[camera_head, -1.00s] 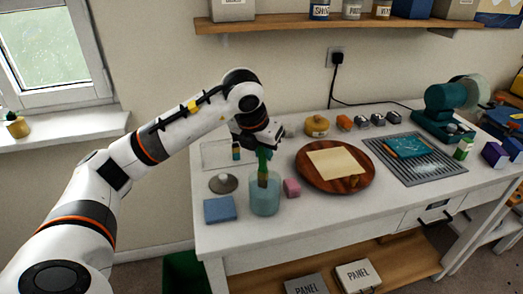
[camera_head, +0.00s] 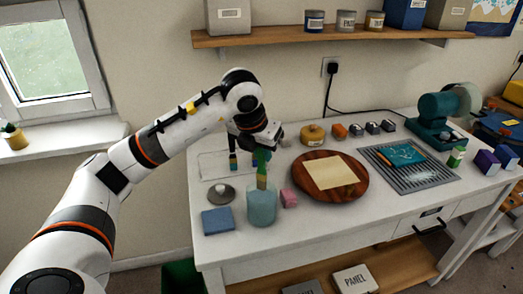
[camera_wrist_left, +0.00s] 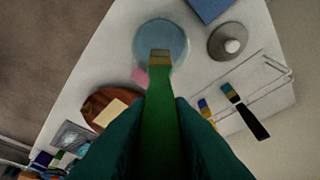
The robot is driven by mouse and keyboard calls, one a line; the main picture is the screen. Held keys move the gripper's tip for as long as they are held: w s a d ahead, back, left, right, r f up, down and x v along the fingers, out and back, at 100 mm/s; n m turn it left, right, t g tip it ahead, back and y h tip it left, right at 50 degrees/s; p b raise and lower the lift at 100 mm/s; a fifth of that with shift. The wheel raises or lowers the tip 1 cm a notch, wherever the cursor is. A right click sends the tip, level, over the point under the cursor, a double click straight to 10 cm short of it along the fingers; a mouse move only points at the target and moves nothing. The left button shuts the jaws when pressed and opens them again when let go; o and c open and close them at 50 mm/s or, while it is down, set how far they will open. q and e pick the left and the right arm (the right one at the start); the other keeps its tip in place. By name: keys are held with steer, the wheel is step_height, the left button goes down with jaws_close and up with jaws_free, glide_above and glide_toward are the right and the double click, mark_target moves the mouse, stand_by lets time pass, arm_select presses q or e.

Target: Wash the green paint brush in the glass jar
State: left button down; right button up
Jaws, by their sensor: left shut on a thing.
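My left gripper (camera_head: 258,140) is shut on the green paint brush (camera_head: 263,158) and holds it upright, bristles down. In the left wrist view the brush (camera_wrist_left: 160,125) runs between my two dark fingers (camera_wrist_left: 162,108), and its tip overlaps the near part of the jar's round opening. The glass jar (camera_head: 262,208), filled with bluish liquid, stands directly below at the front left of the table; it also shows in the left wrist view (camera_wrist_left: 160,36). The bristle tip is around the height of the jar's rim; I cannot tell whether it is just inside. My right gripper is not in view.
A pink block (camera_head: 289,198) stands right of the jar, a blue pad (camera_head: 217,221) and a grey round lid (camera_head: 221,193) left of it. Other brushes (camera_wrist_left: 246,112) rest on a rack behind. A round wooden board (camera_head: 353,189) lies to the right.

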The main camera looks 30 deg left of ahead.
arm_select(q)
steer(key=shift+r, duration=0.1)
stand_by(0.3)
step_height(320, 180, up, 6)
steer(key=p, duration=0.4)
stand_by(0.5)
